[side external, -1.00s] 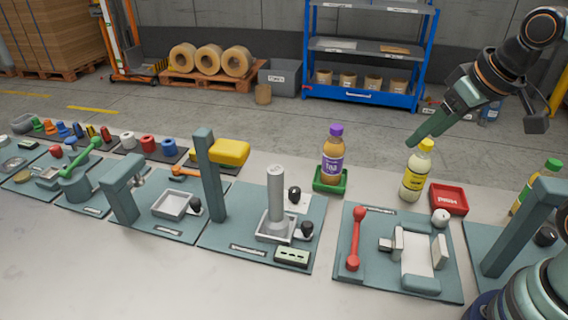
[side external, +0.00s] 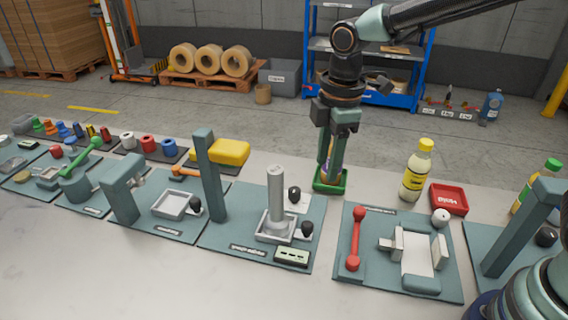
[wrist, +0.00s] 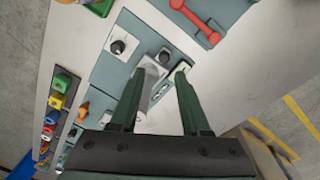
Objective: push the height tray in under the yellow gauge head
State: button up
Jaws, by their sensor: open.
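The height tray (side external: 264,236) is a shallow grey tray with a tall grey cylinder (side external: 275,195) upright in it and a black knob (side external: 307,228) at its right side. It stands on a teal mat, to the right of the yellow gauge head (side external: 231,152), which juts from a teal post (side external: 210,180). The tray is out from under the head. My gripper (side external: 331,183) points down, open, right of and behind the tray, apart from it. In the wrist view, the tray's knob (wrist: 165,57) and the cylinder show beyond and between my open fingers (wrist: 156,82).
A purple-capped bottle in a green holder (side external: 330,188) is mostly hidden by my gripper. A second black knob (side external: 295,192) stands on a white plate behind the tray. A green display (side external: 291,256) sits in front. A yellow-capped bottle (side external: 416,172) and red lever (side external: 356,240) stand right.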

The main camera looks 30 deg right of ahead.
aim_at(307, 223)
jog(key=a+f+n, duration=0.1)
jog(key=f, duration=0.4)
jog(key=a+f+n, duration=0.1)
jog(key=f, duration=0.4)
jog(key=a+f, duration=0.1)
jog(key=f, duration=0.4)
jog(key=shift+w+n+g, duration=0.3)
jog(key=shift+n+g, duration=0.1)
grip_shut()
dwell(0.9)
